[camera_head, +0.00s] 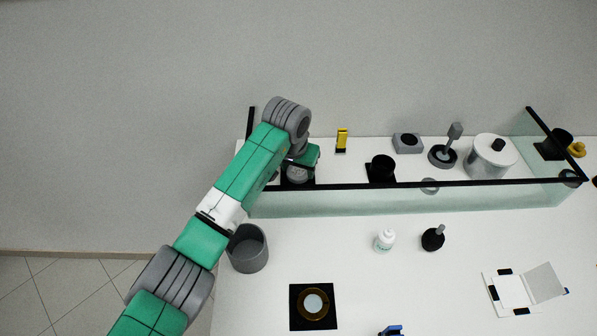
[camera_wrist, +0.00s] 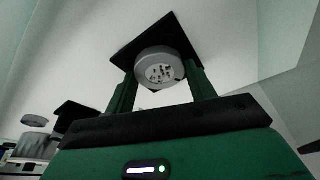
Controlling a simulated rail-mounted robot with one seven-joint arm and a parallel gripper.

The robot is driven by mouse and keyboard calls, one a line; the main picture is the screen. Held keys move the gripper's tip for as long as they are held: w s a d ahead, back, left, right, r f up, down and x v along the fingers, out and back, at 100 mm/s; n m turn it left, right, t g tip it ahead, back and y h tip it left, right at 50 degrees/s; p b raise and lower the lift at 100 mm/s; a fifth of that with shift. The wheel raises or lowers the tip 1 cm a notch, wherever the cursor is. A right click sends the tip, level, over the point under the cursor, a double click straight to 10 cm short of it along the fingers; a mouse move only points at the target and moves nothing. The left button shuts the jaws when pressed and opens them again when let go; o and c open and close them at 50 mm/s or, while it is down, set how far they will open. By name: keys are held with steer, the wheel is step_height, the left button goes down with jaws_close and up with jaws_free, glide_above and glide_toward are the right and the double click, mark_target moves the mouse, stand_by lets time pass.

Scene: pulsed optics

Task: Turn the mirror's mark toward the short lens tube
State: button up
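My gripper (camera_wrist: 160,82) points down inside the glass-fronted bay, at its left end. Its two green fingers stand on either side of a grey round piece (camera_wrist: 160,68) with dark specks on its face, above a black square plate (camera_wrist: 150,35). Whether the fingers touch it is unclear. Another black tube (camera_head: 556,143) stands at the far right; which is the short lens tube is unclear.
A low glass wall with a black rim (camera_head: 420,186) runs in front. Inside are a yellow piece (camera_head: 342,138), a grey block (camera_head: 407,142), a post on a round base (camera_head: 443,155) and a lidded metal jar (camera_head: 492,157). A grey cup (camera_head: 247,252) stands outside.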

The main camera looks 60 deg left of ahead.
steer(key=shift+c, duration=0.7)
steer(key=shift+r+p, duration=0.1)
steer(key=shift+p, duration=0.65)
steer(key=shift+s+r+m+p, duration=0.1)
steer(key=shift+m+p, duration=0.2)
steer(key=shift+p, duration=0.05)
steer(key=m+p, duration=0.1)
steer(key=m, duration=0.2)
steer(key=shift+a+r+t+h+p, duration=0.1)
steer(key=shift+t+h+p, duration=0.2)
steer(key=shift+h+p, duration=0.1)
steer(key=m, duration=0.1)
steer(key=m+h, duration=0.1)
steer(key=m, duration=0.1)
steer(key=shift+a+f, duration=0.1)
steer(key=shift+f, duration=0.15)
